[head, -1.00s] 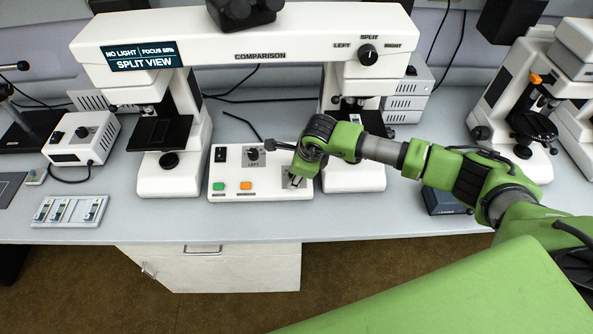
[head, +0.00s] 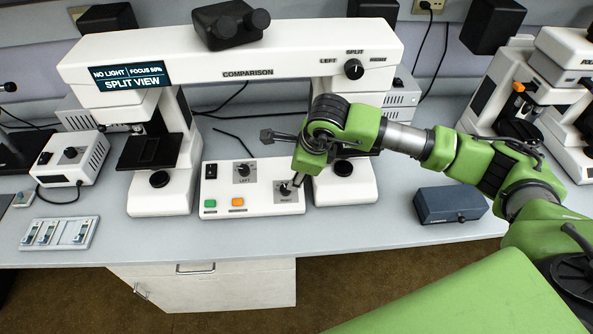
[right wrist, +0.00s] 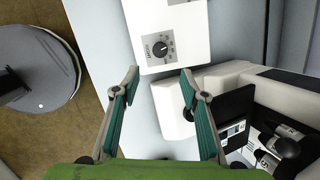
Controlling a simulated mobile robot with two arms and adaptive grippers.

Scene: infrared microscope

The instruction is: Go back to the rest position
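My right arm reaches in from the right in the head view, with its wrist in front of the right column of the comparison microscope (head: 230,68). My right gripper (head: 297,183) points down by the right-hand knob (head: 284,188) of the white control box (head: 215,180). In the right wrist view its two fingers (right wrist: 160,76) are apart with nothing between them. A dial knob (right wrist: 160,48) on the box lies beyond the fingertips; contact cannot be told from the head view. My left gripper is not in view.
A dark blue box (head: 450,205) sits on the bench right of the microscope, below my right forearm. A slide tray (head: 59,233) and a white power unit (head: 72,160) are at the left. Another microscope (head: 497,95) stands at the right. The bench front between tray and box is clear.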

